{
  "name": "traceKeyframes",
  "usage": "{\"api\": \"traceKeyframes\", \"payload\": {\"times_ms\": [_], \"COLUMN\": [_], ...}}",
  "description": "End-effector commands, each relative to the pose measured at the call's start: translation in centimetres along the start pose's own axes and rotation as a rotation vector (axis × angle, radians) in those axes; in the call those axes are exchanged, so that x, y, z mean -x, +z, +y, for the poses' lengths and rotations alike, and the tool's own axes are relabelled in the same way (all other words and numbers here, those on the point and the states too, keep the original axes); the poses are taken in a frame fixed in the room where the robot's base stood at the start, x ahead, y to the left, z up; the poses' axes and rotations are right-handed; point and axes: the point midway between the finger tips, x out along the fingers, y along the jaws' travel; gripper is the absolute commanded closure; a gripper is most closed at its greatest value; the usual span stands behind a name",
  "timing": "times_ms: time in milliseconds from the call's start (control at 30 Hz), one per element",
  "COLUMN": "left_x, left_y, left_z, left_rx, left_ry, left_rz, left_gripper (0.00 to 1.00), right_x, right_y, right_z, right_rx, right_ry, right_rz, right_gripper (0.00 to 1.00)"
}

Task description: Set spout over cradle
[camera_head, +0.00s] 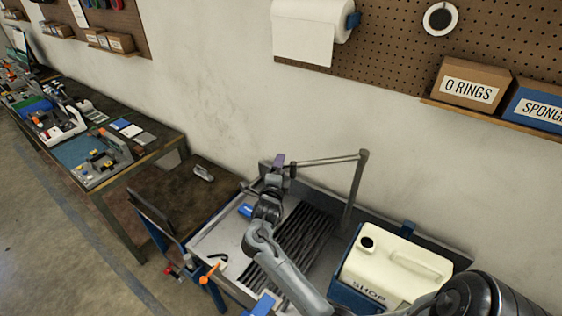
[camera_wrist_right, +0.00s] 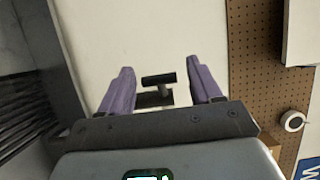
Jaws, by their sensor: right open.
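The spout (camera_head: 328,160) is a thin grey swing arm. It reaches left from the top of an upright post (camera_head: 355,190) at the back of the sink. My right gripper (camera_head: 277,161) is at the spout's left end, with its purple fingers pointing up toward the wall. In the right wrist view the fingers are open and apart. A dark T-shaped bar (camera_wrist_right: 158,79) shows between them, with no visible contact. It may be the spout's handle. I cannot tell for sure which part is the cradle. My left gripper is out of view.
The sink has a dark slatted rack (camera_head: 305,232) under my arm. A cream jug (camera_head: 390,270) stands at the right in a blue holder. An orange-handled fitting (camera_head: 210,272) is at the front left edge. A dark side table (camera_head: 165,195) adjoins on the left.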

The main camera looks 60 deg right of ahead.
Motion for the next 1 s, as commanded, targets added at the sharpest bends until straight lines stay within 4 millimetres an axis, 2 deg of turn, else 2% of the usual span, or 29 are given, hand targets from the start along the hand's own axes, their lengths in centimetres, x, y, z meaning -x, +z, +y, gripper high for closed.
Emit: {"api": "traceKeyframes", "payload": {"times_ms": [200, 600, 1000], "left_x": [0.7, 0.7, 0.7], "left_y": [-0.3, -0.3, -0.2], "left_z": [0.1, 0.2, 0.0], "left_rx": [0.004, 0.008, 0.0], "left_ry": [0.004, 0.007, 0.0], "left_rz": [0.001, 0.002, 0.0], "left_gripper": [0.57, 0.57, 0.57], "right_x": [-1.9, -2.4, -2.4], "right_y": [0.1, 0.0, 0.0], "right_z": [0.0, 0.1, 0.1], "right_rx": [0.003, 0.0, 0.001], "right_ry": [0.001, 0.001, 0.001], "right_rz": [-0.002, -0.001, -0.001], "right_gripper": [0.36, 0.38, 0.99]}}
